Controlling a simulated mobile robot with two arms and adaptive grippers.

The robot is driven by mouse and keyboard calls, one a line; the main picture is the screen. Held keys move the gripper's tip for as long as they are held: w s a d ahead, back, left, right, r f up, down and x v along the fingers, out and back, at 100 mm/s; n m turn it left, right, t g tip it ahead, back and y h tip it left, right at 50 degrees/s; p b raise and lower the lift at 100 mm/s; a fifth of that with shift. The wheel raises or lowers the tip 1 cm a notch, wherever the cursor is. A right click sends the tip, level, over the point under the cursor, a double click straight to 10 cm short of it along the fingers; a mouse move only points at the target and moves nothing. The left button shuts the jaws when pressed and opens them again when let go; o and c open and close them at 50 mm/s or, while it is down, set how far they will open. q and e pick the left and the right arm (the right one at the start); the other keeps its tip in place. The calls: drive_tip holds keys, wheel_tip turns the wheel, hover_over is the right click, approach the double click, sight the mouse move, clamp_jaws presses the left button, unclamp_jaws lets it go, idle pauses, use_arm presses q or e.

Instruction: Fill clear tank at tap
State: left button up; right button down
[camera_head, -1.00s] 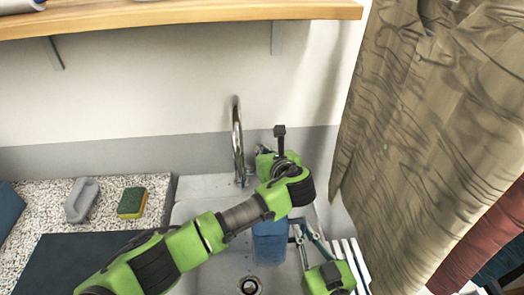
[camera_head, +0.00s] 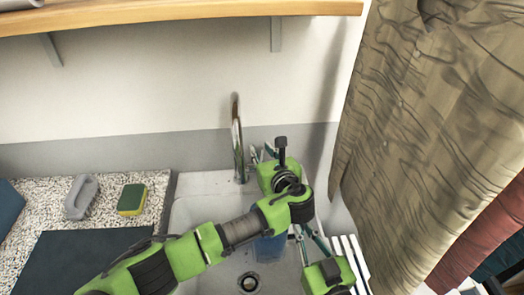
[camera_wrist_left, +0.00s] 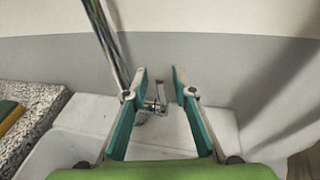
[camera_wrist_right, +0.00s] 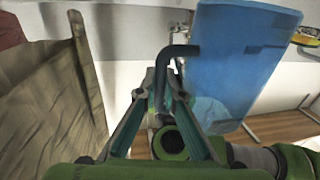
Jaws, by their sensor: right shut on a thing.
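The clear blue tank (camera_head: 270,248) is in the sink basin, partly hidden behind my left arm. It is large in the right wrist view (camera_wrist_right: 238,60), with a dark bent handle. My right gripper (camera_wrist_right: 165,82) is shut on that handle; its fingers show beside the tank in the head view (camera_head: 303,235). The chrome tap (camera_head: 237,140) rises behind the basin. My left gripper (camera_head: 262,154) is just right of the tap. In the left wrist view its fingers (camera_wrist_left: 160,85) are open and apart, with the small tap lever (camera_wrist_left: 156,100) between them. No water stream is visible.
The sink basin (camera_head: 190,212) has a drain (camera_head: 250,283). A speckled counter (camera_head: 50,197) at left bears a grey-handled item (camera_head: 81,197) and a sponge (camera_head: 132,199). Hanging clothes (camera_head: 420,130) crowd the right. A wooden shelf (camera_head: 180,15) runs above.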

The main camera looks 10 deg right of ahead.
use_arm(q)
drive_tip(key=shift+r, duration=0.15)
wheel_tip(320, 180, up, 10)
drive_tip(key=shift+f, duration=0.15)
idle(0.3)
